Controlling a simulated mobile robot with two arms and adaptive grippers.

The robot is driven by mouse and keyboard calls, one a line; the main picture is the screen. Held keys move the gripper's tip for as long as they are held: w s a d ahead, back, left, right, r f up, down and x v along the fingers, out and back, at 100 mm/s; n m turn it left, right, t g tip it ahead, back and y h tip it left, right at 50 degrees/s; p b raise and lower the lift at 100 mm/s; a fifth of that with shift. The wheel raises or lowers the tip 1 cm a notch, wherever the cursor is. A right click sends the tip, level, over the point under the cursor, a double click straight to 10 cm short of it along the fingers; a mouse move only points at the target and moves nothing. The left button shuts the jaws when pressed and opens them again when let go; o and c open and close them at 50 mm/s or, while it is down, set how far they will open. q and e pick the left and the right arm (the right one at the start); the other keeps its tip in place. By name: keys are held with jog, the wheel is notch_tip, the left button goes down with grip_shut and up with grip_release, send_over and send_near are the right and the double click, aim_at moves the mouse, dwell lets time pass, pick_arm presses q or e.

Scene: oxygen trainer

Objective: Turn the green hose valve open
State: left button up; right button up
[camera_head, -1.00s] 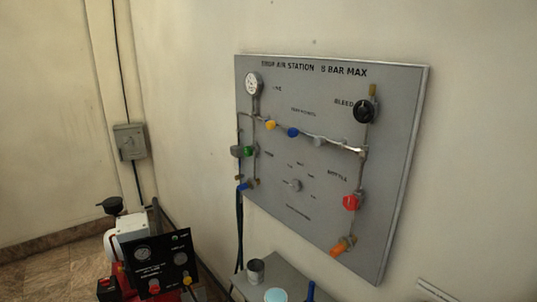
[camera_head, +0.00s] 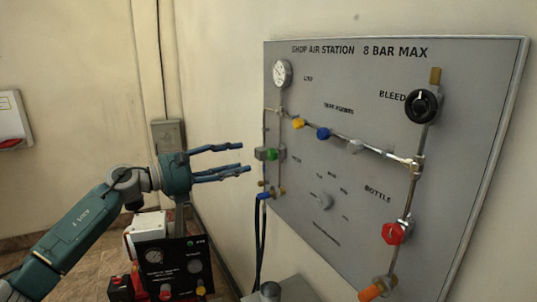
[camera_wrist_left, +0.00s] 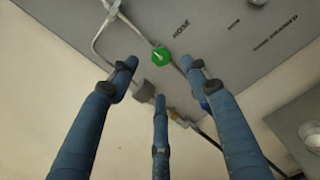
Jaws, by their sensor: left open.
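The green hose valve (camera_head: 271,154) is a small green knob at the lower left of the grey panel (camera_head: 340,80), on the pipe below the gauge. In the left wrist view the green knob (camera_wrist_left: 161,56) shows a pale pointer mark, beside the word HOSE. My left gripper (camera_head: 240,160) reaches in from the left with its fingers spread, open and empty, a short gap left of the knob. In the left wrist view its three blue fingers (camera_wrist_left: 160,90) point towards the knob without touching it. My right gripper does not show.
The panel also carries a round gauge (camera_head: 282,73), a black bleed knob (camera_head: 423,105), a red bottle knob (camera_head: 393,233) and yellow and blue knobs along a pipe. A black control box (camera_head: 176,268) stands under my left arm.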

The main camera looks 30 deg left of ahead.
aim_at(269, 154)
pick_arm(q)
jog(key=p+x, duration=0.3)
jog(key=x, duration=0.5)
jog(key=shift+a+r+p, duration=0.2)
jog(key=shift+p, duration=0.2)
jog(key=shift+w+d+f, duration=0.25)
jog(key=shift+w+d, duration=0.1)
jog(key=shift+w, duration=0.2)
jog(key=shift+a, duration=0.1)
jog(key=c, duration=1.2)
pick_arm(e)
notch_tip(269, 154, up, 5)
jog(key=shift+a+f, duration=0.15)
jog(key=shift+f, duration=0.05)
